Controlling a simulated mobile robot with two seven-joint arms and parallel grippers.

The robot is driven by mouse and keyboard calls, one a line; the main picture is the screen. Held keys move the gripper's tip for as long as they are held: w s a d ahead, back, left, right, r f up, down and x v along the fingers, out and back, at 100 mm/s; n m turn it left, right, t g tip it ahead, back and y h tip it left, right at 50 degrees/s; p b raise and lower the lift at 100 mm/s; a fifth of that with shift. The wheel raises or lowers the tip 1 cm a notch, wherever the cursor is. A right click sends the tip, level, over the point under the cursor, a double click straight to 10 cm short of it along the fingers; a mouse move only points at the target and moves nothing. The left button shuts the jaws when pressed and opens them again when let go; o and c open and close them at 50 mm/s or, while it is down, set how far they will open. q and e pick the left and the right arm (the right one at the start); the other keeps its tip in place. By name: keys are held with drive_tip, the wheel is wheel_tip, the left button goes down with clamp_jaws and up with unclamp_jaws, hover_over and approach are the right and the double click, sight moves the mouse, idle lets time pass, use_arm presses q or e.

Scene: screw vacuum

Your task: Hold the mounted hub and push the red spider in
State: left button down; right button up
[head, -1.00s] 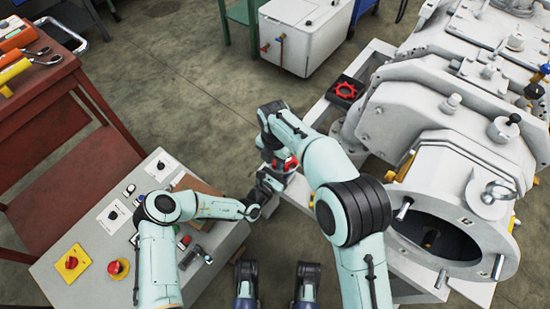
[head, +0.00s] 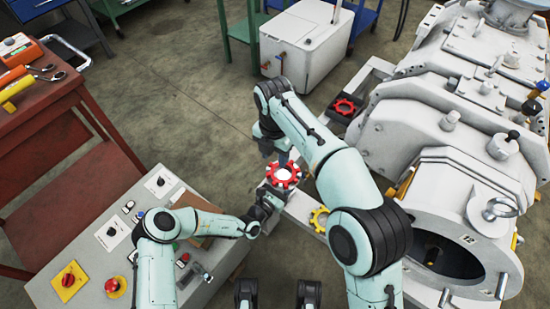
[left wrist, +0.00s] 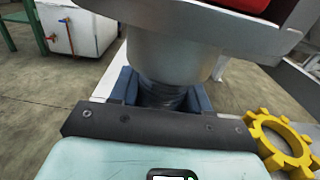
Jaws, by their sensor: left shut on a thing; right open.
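The red spider (head: 283,175) is a toothed ring with a pale centre, on top of the mounted hub. In the left wrist view the hub (left wrist: 175,55) is a silver body with a wider rim, and a bit of red (left wrist: 245,4) shows above it. I cannot tell how deep the spider sits. My left gripper (head: 270,203) is shut on the hub; its blue-grey fingers (left wrist: 160,92) flank the narrow lower part. My right gripper (head: 276,152) points down just behind and above the red spider, open, its fingertips partly unclear.
A yellow spider (head: 319,220) lies on the pale bench right of the hub. Another red toothed ring (head: 344,106) sits in a dark holder farther back. The big grey pump (head: 445,135) fills the right side. A control desk (head: 85,255) stands at left.

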use_arm(q)
drive_tip(key=shift+c, duration=2.3)
unclamp_jaws()
